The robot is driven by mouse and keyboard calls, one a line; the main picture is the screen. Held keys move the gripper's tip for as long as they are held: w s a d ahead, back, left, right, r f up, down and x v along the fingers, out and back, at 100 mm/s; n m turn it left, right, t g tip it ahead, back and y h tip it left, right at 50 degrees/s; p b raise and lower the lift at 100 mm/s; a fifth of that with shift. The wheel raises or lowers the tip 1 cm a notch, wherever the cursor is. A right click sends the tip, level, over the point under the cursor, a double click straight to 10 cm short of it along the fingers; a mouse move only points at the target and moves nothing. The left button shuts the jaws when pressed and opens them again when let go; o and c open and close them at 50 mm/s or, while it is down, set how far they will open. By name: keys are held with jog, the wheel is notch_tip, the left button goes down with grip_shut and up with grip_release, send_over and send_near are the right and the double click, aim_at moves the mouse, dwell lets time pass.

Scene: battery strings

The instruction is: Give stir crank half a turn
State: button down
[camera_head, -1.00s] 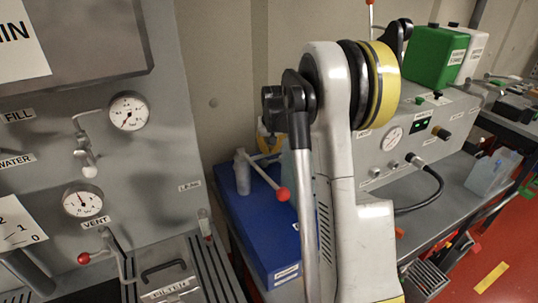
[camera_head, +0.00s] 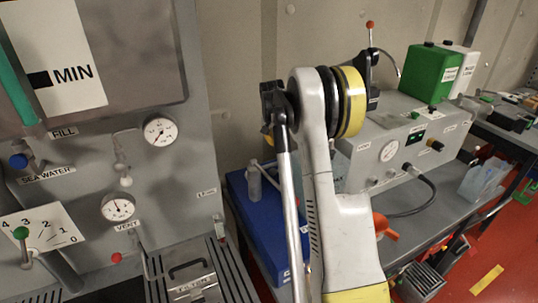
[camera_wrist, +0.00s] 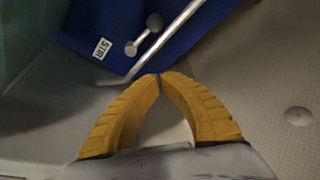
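The blue stir box (camera_head: 238,196) stands left of my arm in the head view. A grey upright cylinder (camera_head: 254,182) is on it, and part of the pale crank rod shows beside it; my arm hides the rest. In the wrist view, the blue box (camera_wrist: 85,25) bears a "STIR" label (camera_wrist: 102,48). A bent metal crank rod (camera_wrist: 168,38) crosses it beside a short round-ended metal piece (camera_wrist: 143,34). My gripper (camera_wrist: 159,76) has yellow fingers with tips together, nothing visibly held. The tips appear just below the rod; contact is unclear. No red knob shows there.
A grey panel with gauges (camera_head: 160,131) is at left, with a black-handled lid (camera_head: 190,268) below. To the right are a grey instrument box (camera_head: 420,135), a green container (camera_head: 432,72) and a black cable. An orange thing (camera_head: 381,225) shows beside my arm.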

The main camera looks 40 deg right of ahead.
aim_at(280, 170)
jog(key=b+x, duration=0.1)
jog(key=x, duration=0.9)
jog(key=shift+d+b, duration=0.2)
jog(key=shift+b, duration=0.2)
jog(key=s+a, duration=0.2)
jog(key=shift+a+f, duration=0.3)
jog(key=shift+s+a+f, duration=0.15)
jog(key=shift+a, duration=0.05)
jog(key=shift+s+a, duration=0.1)
jog(key=shift+s+a+f+b, duration=0.1)
jog(key=shift+s+a+b, duration=0.1)
jog(key=shift+b, duration=0.25)
jog(key=shift+s+a, duration=0.2)
jog(key=shift+w, duration=0.1)
jog(key=shift+d, duration=0.1)
